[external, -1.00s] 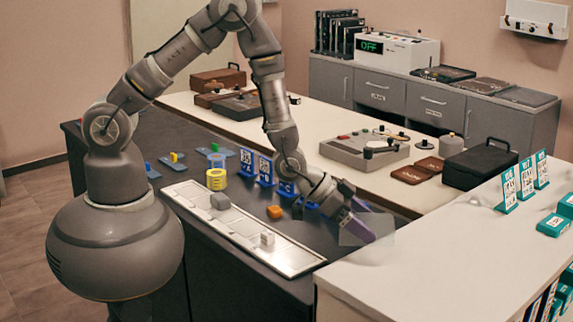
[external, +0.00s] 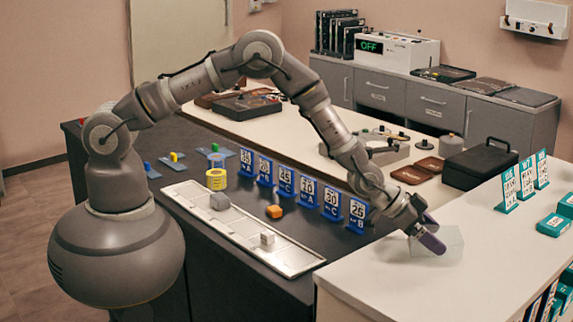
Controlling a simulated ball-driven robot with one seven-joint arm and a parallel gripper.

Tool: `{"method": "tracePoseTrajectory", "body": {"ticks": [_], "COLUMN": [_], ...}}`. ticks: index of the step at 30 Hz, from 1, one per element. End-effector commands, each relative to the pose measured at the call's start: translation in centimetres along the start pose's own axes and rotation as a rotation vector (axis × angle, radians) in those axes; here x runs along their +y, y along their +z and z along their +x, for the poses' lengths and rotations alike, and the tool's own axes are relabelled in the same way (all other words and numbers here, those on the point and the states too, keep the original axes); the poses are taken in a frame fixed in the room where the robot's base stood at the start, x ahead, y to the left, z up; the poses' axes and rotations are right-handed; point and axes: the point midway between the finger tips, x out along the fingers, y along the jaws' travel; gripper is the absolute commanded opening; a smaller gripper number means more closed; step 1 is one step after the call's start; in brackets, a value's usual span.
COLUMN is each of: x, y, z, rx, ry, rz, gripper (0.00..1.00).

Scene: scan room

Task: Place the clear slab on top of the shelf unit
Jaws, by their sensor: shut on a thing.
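The clear slab (external: 449,246) is a see-through block at the tip of my gripper (external: 432,238). My gripper is shut on it, with the arm reaching across the dark counter from the left. The slab is over the white top of the shelf unit (external: 400,289), near its back left part. I cannot tell whether the slab touches the top or is a little above it. The gripper's dark fingers hide part of the slab's left side.
Blue number cards (external: 307,190) stand in a row on the dark counter, left of the slab. Teal-framed cards (external: 508,188) and teal boxes (external: 553,225) stand on the right of the white top. A black case (external: 480,165) is behind. The white top's front middle is clear.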

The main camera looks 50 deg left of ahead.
Motion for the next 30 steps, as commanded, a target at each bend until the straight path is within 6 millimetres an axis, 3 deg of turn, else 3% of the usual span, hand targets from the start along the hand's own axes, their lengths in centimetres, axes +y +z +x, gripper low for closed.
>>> {"method": "tracePoseTrajectory", "body": {"ticks": [3,14,15,30], "x": [0.02,0.00,0.00,0.00], "y": [1.36,1.61,1.68,1.35], "z": [1.15,1.36,1.32,1.05], "rx": [0.001,0.003,0.000,0.000], "ry": [0.001,0.000,0.000,0.000], "rz": [-0.001,0.000,-0.001,-0.001], "gripper": [0.43,0.43,1.00,1.00]}}
